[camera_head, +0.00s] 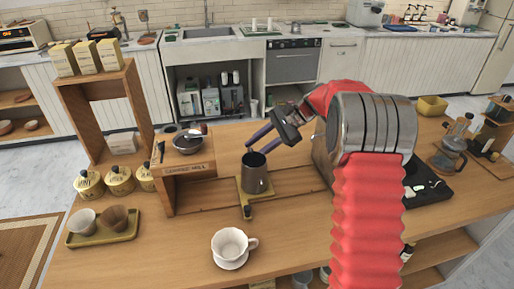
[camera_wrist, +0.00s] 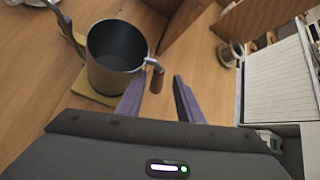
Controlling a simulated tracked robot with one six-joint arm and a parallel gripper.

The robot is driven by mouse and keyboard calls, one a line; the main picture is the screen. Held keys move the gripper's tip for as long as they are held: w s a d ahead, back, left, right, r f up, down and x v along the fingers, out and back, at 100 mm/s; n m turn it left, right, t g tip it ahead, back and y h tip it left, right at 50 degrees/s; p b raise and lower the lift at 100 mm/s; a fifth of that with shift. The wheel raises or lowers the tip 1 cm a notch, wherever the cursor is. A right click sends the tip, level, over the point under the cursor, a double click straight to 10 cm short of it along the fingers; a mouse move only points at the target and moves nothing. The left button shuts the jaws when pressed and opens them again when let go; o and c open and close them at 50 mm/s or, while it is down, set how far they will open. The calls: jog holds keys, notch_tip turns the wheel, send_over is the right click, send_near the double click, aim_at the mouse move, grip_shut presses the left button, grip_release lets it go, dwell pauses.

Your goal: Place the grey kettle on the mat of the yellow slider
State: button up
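The grey kettle (camera_head: 256,175) stands upright on the yellow slider (camera_head: 246,206) in the middle of the counter. In the wrist view the open-topped kettle (camera_wrist: 116,62) is at upper left, with yellow slider (camera_wrist: 90,90) showing under its base; the contact itself is hidden. Its short brown handle (camera_wrist: 155,76) points toward my gripper. My gripper (camera_head: 257,142) is open just behind and above the kettle's rim. In the wrist view the fingers of my gripper (camera_wrist: 160,80) are spread near the handle, seemingly apart from it and holding nothing.
A wooden shelf (camera_head: 190,165) with a dark bowl (camera_head: 187,145) stands left of the kettle. A white cup on a saucer (camera_head: 231,246) is in front. A tray (camera_head: 80,240) with two cups is at left. A metal machine (camera_head: 322,158) is at right, partly behind my arm.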

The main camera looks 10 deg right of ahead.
jog(key=v, duration=1.2)
jog(key=shift+a+r, duration=0.1)
dwell(0.6)
